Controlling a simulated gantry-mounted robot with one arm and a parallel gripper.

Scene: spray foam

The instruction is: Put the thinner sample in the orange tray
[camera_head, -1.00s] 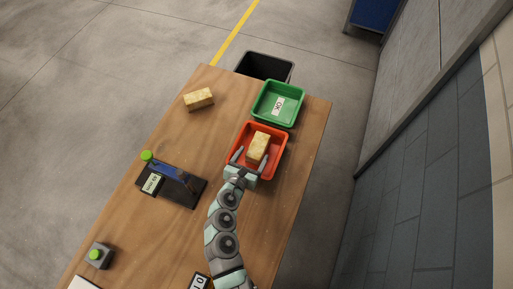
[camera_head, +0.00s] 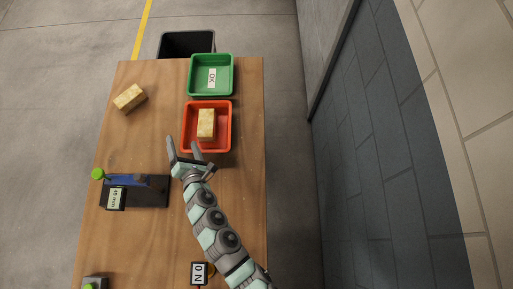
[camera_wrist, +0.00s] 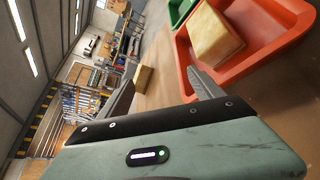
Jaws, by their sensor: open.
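One yellow foam sample (camera_head: 206,124) lies in the orange tray (camera_head: 222,146); it also shows in the wrist view (camera_wrist: 214,38). A second yellow foam sample (camera_head: 129,98) lies on the wooden table at the upper left; the wrist view shows it small (camera_wrist: 144,76). I cannot tell from these views which sample is thinner. My gripper (camera_head: 182,149) is open and empty, with its fingers by the lower left corner of the orange tray, apart from both samples.
A green tray (camera_head: 226,88) labelled OK stands beyond the orange tray. A black bin (camera_head: 187,43) is past the table's far end. A dark measuring device (camera_head: 150,190) with a green knob and a display sits at the left. A small "0 N" display (camera_head: 199,273) is near the front.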

